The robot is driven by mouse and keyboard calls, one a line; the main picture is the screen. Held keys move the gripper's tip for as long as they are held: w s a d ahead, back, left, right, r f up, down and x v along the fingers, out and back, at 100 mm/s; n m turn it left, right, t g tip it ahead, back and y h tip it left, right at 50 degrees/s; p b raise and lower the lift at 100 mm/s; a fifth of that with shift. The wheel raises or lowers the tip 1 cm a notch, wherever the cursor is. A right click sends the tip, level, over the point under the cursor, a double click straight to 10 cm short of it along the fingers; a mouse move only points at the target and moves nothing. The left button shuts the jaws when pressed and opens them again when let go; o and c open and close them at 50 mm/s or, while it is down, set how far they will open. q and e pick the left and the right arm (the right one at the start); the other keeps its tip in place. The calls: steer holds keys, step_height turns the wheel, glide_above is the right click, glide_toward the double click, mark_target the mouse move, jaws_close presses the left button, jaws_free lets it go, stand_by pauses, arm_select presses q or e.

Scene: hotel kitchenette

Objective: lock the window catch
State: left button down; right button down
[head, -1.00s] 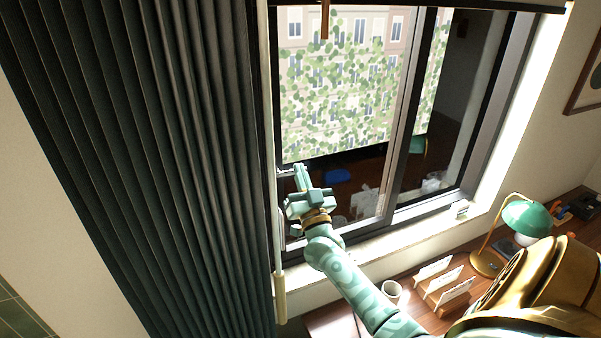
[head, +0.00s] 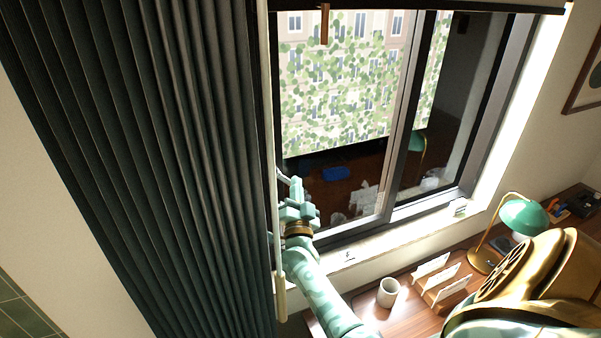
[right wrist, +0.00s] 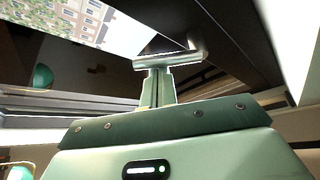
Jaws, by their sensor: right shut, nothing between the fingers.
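The window catch shows in the right wrist view as a silver lever (right wrist: 168,59) on a short post, against the dark window frame. In the head view a small pale part of it (head: 283,180) shows at the window's left edge, beside the curtain. My right gripper (head: 296,184) is shut and empty at that edge. In the right wrist view its green fingers (right wrist: 157,86) point at the lever, with their tips at or just under it; I cannot tell whether they touch. My left gripper is not in view.
A dark pleated curtain (head: 150,150) hangs close to the left of my right gripper. A pale wand (head: 281,300) hangs along its edge. Below the window, the desk holds a white mug (head: 388,292), a letter rack (head: 445,290) and a green lamp (head: 525,217).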

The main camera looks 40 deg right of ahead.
steer(key=shift+w+a+f, duration=0.25)
steer(key=shift+a+f, duration=0.35)
steer(key=shift+a, duration=0.25)
stand_by(0.5)
